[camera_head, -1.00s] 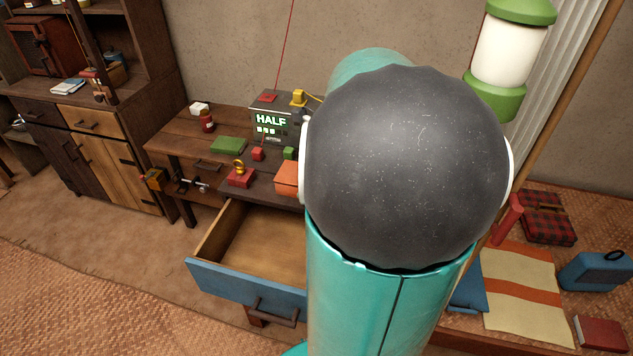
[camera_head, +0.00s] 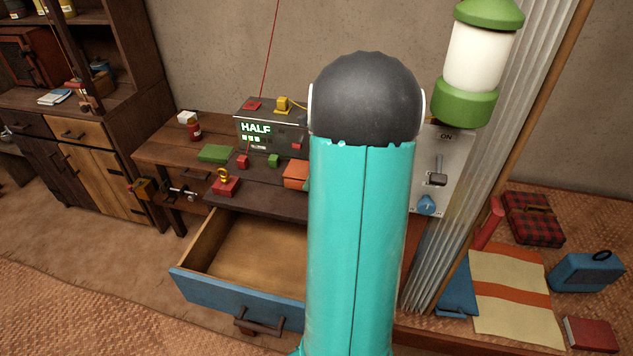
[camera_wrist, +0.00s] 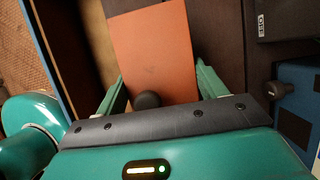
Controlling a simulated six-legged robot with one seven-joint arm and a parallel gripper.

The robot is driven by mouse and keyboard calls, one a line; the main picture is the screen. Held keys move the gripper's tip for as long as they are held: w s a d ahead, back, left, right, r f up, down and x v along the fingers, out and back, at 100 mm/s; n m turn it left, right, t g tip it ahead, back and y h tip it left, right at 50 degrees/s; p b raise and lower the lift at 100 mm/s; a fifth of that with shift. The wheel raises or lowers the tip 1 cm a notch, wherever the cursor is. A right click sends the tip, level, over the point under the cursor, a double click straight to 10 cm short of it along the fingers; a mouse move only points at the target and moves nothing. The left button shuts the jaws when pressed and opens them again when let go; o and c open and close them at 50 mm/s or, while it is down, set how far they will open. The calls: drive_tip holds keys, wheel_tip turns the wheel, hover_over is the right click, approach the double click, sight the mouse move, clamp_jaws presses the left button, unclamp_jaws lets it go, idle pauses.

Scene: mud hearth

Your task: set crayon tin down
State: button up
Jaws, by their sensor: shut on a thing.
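The crayon tin appears to be the flat orange box (camera_head: 296,174). In the head view it is over the dark desk top (camera_head: 262,200), its right part hidden by my arm. In the wrist view the orange tin (camera_wrist: 152,50) lies between the two fingers of my gripper (camera_wrist: 160,88), which is shut on it. In the head view my gripper is hidden behind my arm. I cannot tell whether the tin touches the desk top.
A blue-fronted drawer (camera_head: 235,295) stands open and looks empty. A red box with a yellow ring (camera_head: 225,185), small red and green blocks and a green book (camera_head: 216,153) are on the desk.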

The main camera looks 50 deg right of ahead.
drive_tip(key=shift+w+d+f, duration=0.25)
drive_tip(key=shift+d+f, duration=0.6)
drive_tip(key=shift+f, duration=1.65)
drive_tip(key=shift+f, duration=0.15)
drive_tip(key=o, duration=1.3)
